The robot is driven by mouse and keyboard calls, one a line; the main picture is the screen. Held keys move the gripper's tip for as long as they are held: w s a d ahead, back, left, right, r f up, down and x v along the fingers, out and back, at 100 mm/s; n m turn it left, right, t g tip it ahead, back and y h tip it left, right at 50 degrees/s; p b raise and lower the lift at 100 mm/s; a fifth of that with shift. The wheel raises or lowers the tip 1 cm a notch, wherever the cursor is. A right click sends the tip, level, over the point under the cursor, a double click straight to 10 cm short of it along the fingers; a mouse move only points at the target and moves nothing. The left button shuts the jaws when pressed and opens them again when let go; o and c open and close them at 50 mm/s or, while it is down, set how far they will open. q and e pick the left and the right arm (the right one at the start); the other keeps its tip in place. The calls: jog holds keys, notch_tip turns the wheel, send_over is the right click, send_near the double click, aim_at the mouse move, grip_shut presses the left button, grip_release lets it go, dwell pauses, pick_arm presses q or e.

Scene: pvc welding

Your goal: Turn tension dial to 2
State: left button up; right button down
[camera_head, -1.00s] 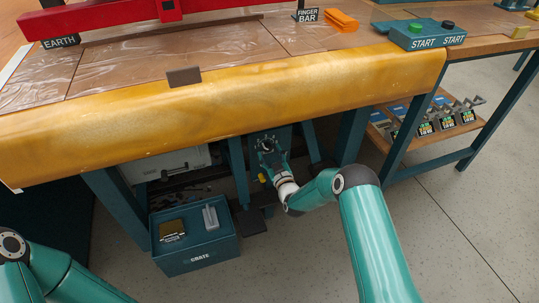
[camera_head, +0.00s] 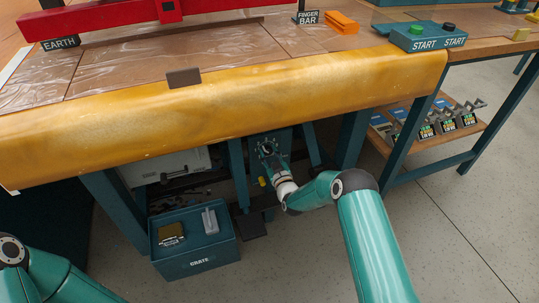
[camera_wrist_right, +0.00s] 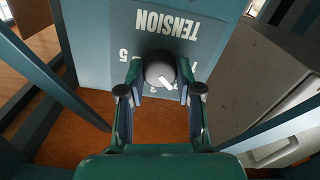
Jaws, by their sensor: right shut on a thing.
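The tension dial is a round dark knob (camera_wrist_right: 160,68) with a white pointer mark, on a teal panel (camera_wrist_right: 95,35) labelled TENSION in the right wrist view. The pointer slants towards the lower right of that picture. A 5 shows to the left of the knob; the numbers below and right of it are partly covered or too small to read surely. My right gripper (camera_wrist_right: 160,78) has its fingers on both sides of the knob, shut on it. My left gripper is out of view.
The yellow bench front (camera_head: 230,100) overhangs my right gripper. Teal bench legs (camera_head: 238,170) stand close beside it. A teal crate (camera_head: 195,245) sits on the floor to the left, and a lower shelf (camera_head: 430,140) with several devices is at right.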

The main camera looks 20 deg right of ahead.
jog(key=shift+f+m, duration=0.1)
jog(key=shift+m, duration=0.2)
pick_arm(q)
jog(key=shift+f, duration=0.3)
pick_arm(e)
jog(key=c, duration=0.8)
grip_release()
jog(key=shift+o, duration=0.2)
jog(key=shift+s, duration=0.1)
jog(key=s, duration=1.1)
jog(key=shift+s+d, duration=0.15)
jog(key=shift+s, duration=0.25)
